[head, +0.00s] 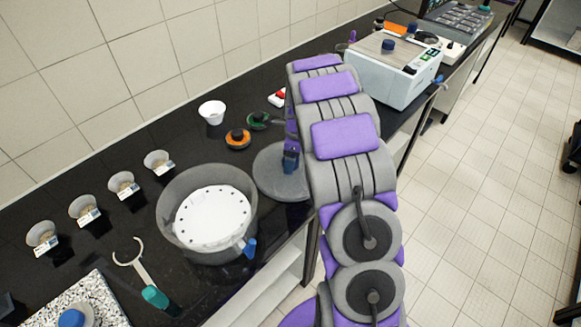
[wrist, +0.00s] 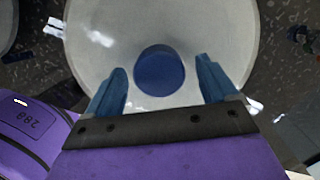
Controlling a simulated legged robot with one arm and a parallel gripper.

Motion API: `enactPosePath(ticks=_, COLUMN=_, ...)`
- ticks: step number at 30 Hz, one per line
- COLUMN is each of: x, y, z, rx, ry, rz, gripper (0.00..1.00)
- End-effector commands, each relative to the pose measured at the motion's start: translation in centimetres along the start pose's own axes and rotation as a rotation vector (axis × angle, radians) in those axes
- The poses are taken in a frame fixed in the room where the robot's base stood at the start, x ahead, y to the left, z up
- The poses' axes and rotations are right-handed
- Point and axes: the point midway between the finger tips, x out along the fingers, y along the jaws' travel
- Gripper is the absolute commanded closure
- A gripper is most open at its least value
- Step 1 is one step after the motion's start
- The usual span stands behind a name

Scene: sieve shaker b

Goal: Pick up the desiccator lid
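The desiccator lid (head: 277,178) is a round grey, translucent disc lying on the black bench, right of the desiccator bowl. In the wrist view it fills the upper middle as a pale disc (wrist: 105,40) with a round blue knob (wrist: 159,71) at its centre. My gripper (wrist: 162,84) is open, with one blue finger on each side of the knob in the picture. I cannot tell how far above the knob the fingertips are. In the head view my arm hides part of the lid, and the blue fingers (head: 290,155) show over it.
The desiccator bowl (head: 172,215) with a white perforated plate (head: 212,216) stands left of the lid. Orange (head: 238,139) and green (head: 258,121) round items and a white cup (head: 212,112) lie behind. A pale blue machine (head: 395,75) stands farther right along the bench. Tongs (head: 141,272) lie front left.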

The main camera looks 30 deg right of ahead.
Motion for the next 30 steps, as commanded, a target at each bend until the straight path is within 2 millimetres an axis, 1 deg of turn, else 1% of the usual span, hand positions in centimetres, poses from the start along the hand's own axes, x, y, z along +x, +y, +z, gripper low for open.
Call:
enactPosePath(ticks=1, x=0.0, y=0.0, z=0.0, rx=0.0, ry=0.0, rz=0.0, gripper=0.19)
enactPosePath(ticks=2, x=0.0, y=-0.01, z=0.0, rx=0.0, ry=0.0, rz=0.0, gripper=0.22)
enactPosePath(ticks=23, x=-0.03, y=-0.02, z=0.01, rx=0.0, ry=0.0, rz=0.0, gripper=0.89)
enactPosePath(ticks=30, x=-0.09, y=-0.02, z=0.02, rx=0.0, ry=0.0, rz=-0.001, gripper=0.9)
